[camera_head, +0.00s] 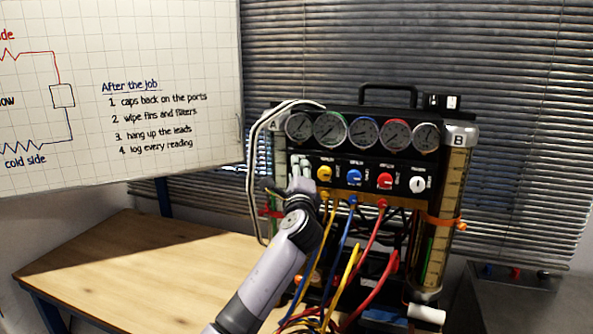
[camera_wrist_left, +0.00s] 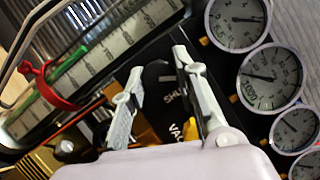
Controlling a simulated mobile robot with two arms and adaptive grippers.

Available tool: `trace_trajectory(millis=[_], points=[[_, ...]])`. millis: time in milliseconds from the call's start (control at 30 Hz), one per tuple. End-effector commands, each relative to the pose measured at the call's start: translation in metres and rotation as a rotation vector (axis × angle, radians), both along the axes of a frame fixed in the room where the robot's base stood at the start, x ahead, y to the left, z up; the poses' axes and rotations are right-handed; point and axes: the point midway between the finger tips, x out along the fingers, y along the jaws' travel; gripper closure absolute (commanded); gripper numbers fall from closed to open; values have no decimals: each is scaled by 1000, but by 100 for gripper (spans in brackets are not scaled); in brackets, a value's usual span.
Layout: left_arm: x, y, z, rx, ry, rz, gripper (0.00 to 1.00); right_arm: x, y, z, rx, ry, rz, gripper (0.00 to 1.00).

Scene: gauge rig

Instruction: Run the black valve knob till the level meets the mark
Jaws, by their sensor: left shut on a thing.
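The black valve knob (camera_wrist_left: 156,84) is in the left wrist view, between my left gripper's two fingers, beside "SHUT" and "VAC" lettering. My left gripper (camera_wrist_left: 155,68) is shut on it; in the head view the gripper (camera_head: 301,172) covers the knob at the left end of the knob row. Sight tube A (camera_wrist_left: 118,38) has a printed scale and a green column (camera_wrist_left: 68,62). A red clip-like mark (camera_wrist_left: 50,88) sits across its lower part, and green shows on both sides of it. My right gripper is out of view.
Yellow (camera_head: 324,173), blue (camera_head: 354,177), red (camera_head: 385,181) and white (camera_head: 418,185) knobs sit to the right, under several round gauges (camera_head: 362,131). Tube B (camera_head: 456,180) has an orange band (camera_head: 444,222). Coloured hoses (camera_head: 372,235) hang below. A wooden bench (camera_head: 130,265) is bare.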

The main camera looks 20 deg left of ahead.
Motion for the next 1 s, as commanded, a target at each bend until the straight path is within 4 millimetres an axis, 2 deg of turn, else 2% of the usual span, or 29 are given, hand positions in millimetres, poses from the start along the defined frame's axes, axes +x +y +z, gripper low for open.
trace_trajectory(millis=[500, 1000], points=[[0, 0, 3, -424, 17, 1, 100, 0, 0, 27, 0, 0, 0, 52], [0, 0, 1, -569, 21, 2, 100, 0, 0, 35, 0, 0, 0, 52]])
